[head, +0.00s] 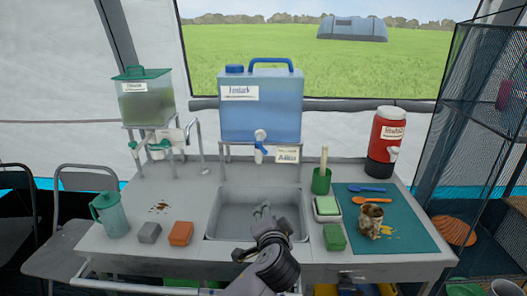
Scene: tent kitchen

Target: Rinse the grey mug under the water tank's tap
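The blue water tank (261,107) stands on a rack behind the sink, its white tap with a blue lever (260,140) above the sink's back edge. No water is seen running. A stained grey-beige mug (371,217) with brown smears is on the teal mat (412,228) at the right; I take it for the grey mug. My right gripper is not clearly seen.
A green sponge (328,206) in a dish, a green block (335,237) and a green brush holder (321,181) stand right of the sink. A red jug (387,143) is behind.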

